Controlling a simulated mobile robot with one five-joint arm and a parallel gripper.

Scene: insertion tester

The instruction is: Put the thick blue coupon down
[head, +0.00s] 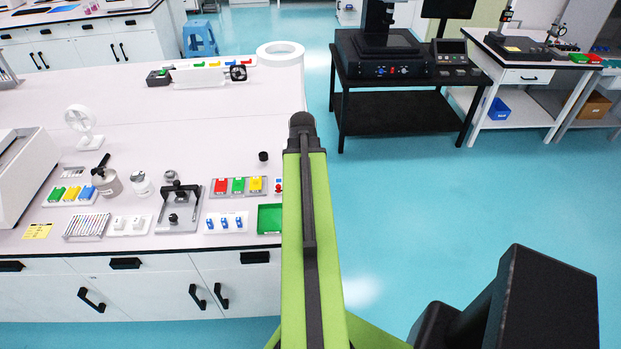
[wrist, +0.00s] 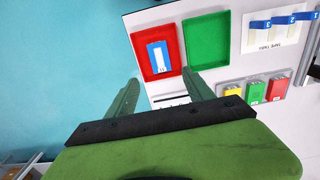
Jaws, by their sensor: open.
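A blue coupon (wrist: 153,47) with a white label lies flat inside the red tray (wrist: 139,39) in the wrist view. I cannot tell its thickness from here. My gripper (wrist: 161,77) is open, with its two green fingers apart and nothing between them. The fingertips are near the tray's lower edge in the picture, with the coupon just beyond them. A green tray (wrist: 207,39) sits right beside the red one; it also shows in the head view (head: 269,218). In the head view my arm hides the gripper and the red tray.
A white holder (wrist: 263,37) bears several blue pieces; it shows in the head view (head: 226,222) left of the green tray. Yellow, green and red blocks (wrist: 254,92) stand near my right finger. The bench (head: 190,110) holds other tools; open floor lies right of it.

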